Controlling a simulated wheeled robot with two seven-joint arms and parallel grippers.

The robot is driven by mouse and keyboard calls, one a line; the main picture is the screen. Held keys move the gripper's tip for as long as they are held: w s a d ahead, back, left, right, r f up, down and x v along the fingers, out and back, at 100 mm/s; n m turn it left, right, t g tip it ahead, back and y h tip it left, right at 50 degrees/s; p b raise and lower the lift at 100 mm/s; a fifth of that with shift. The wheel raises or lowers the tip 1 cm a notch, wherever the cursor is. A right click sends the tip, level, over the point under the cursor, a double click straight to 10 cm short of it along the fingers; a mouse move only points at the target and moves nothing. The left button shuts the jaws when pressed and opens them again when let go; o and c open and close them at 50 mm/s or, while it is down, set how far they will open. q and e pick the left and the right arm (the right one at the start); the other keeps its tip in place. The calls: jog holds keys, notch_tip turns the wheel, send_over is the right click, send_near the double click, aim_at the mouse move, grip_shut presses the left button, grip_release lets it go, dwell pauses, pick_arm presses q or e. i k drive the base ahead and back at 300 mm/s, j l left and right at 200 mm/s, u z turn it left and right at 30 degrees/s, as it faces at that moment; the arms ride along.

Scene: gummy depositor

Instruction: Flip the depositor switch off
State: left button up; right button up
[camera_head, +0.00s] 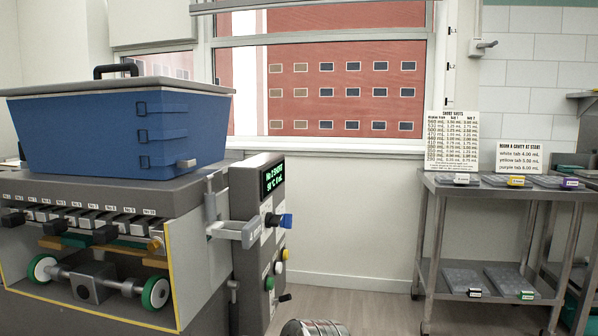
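The blue-and-grey depositor (120,185) fills the left of the head view. Its blue hopper (105,130) has a grey lid with a black handle. A control box (250,275) stands at its right end, with a lit green display (272,177). Neither of my grippers is clearly in view.
A grey bracket (235,229) juts out beside the control box. A metal cart (430,250) at the right carries moulds with coloured tabs and two printed signs (452,140). Open floor (375,308) lies between the depositor and the cart. A silver ribbed object (315,328) shows at the bottom edge.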

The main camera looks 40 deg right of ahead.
aim_at(287, 298)
jog(key=i+l+u, duration=0.1)
jog(key=l, duration=0.7)
jog(key=i+l, duration=0.1)
jog(key=l, duration=0.7)
jog(key=l+z, duration=0.1)
jog(key=l, duration=0.2)
jog(key=i+l, duration=0.1)
jog(key=l, duration=0.2)
jog(key=j+u, duration=0.45)
jog(key=j, duration=0.35)
jog(key=k, duration=0.05)
